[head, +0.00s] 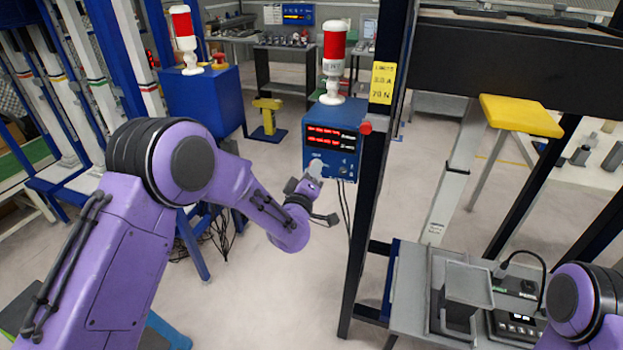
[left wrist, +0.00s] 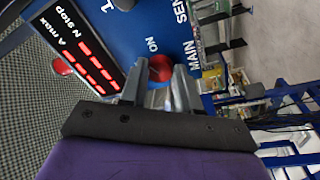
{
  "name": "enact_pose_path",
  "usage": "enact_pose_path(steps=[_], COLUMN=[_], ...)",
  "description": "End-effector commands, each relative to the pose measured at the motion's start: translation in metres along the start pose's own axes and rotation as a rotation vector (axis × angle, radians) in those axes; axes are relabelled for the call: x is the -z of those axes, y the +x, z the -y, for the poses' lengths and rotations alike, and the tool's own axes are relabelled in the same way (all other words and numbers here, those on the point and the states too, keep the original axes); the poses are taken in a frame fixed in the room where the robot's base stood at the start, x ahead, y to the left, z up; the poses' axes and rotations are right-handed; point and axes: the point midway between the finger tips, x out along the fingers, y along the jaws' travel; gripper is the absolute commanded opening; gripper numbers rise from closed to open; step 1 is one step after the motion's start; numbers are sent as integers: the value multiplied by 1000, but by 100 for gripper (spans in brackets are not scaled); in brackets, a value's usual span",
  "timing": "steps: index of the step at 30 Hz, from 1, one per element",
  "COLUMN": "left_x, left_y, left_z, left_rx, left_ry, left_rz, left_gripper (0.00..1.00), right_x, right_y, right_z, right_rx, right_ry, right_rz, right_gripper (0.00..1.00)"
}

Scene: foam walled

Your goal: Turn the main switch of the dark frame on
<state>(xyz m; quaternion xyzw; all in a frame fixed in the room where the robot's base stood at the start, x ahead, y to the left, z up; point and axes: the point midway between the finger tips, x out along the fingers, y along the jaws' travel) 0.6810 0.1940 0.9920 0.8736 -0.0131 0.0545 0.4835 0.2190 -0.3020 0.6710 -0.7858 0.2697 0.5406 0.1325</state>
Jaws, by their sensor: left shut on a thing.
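The dark frame (head: 369,190) stands right of centre in the head view, with a blue control box (head: 343,177) on its left side. My left gripper (head: 316,170) is at the lower left of the box's front face. In the left wrist view, its two grey fingers (left wrist: 160,88) are shut on the main switch (left wrist: 161,67), a round red part on the blue panel. "MAIN" and "ON" are printed beside it. The fingers hide part of the switch, so its exact angle is unclear. My right gripper is out of view.
A red-and-white lamp (head: 334,62) stands on the box, and red digits light its display (head: 330,138). A red button (head: 366,127) sits at the frame post. A second blue box (head: 203,100) stands left. A grey bench (head: 410,300) is at lower right.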

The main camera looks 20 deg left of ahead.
Motion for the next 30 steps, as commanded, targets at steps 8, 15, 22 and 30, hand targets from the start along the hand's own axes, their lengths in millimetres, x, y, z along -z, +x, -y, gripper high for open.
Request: enact_pose_path(steps=[8,15,22,30], left_x=[-2,-1,-1,0], left_y=[-1,-1,-1,-1], left_z=[3,3,3,2], left_rx=[-27,-45,-55,-59], left_ry=[246,410,505,546], left_rz=[17,27,33,36], left_gripper=[1,1,1,1], right_x=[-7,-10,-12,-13], right_y=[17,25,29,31], right_z=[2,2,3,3], right_rx=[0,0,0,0], right_ry=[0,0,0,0], right_rz=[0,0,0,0], right_gripper=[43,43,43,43])
